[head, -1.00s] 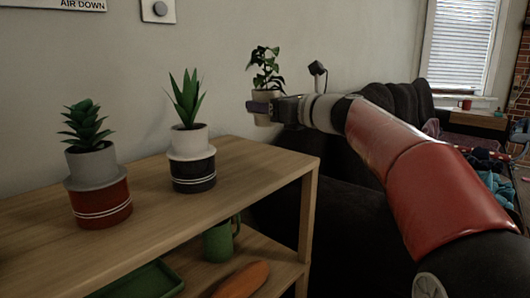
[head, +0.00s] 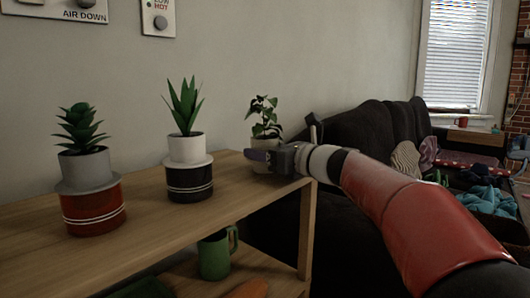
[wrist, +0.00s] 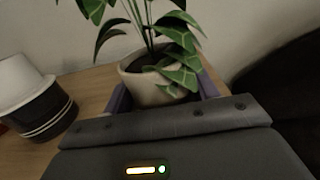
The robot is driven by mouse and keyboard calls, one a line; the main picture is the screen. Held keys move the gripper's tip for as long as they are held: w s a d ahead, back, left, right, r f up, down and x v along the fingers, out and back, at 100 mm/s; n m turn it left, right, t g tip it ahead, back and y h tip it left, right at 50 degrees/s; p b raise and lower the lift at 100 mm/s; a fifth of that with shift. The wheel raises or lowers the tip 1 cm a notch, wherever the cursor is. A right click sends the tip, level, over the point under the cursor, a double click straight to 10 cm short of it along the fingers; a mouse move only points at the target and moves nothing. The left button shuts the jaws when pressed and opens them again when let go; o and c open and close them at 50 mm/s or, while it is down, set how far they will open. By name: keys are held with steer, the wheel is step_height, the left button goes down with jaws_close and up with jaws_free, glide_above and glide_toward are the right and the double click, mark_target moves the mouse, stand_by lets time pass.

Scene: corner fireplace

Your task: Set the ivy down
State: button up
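The ivy (head: 265,112) is a leafy green plant in a cream pot at the right end of the wooden shelf's top. My gripper (head: 262,157) reaches in from the right and is shut on the pot. In the wrist view the cream pot (wrist: 150,88) sits between the two purple fingers, upright, with leaves hanging over its rim. The pot's base is hidden behind the gripper, so I cannot tell whether it touches the wood.
The shelf top (head: 140,235) also holds a succulent in a grey and red pot (head: 95,205) and a spiky plant in a white and black pot (head: 190,180). A green mug (head: 215,257) stands on the lower shelf. A dark sofa (head: 360,130) is behind my arm.

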steer(key=o, duration=0.3)
steer(key=shift+o, duration=0.2)
steer(key=shift+r, duration=0.1)
steer(key=v, duration=1.2)
steer(key=s+f+n+g+h, duration=0.4)
steer(key=s+f+n+h, duration=0.2)
steer(key=s+f+n, duration=0.7)
steer(key=s+d+f+n+h, duration=0.4)
steer(key=s+f+n, duration=0.2)
steer(key=s+f, duration=0.1)
steer(key=s+d+f+n+g+h, duration=0.1)
steer(key=s+d+f+n+h, duration=0.3)
steer(key=s+f+n, duration=0.2)
steer(key=shift+s+d+f+n, duration=0.35)
steer(key=shift+s+f, duration=0.35)
steer(key=shift+s, duration=0.35)
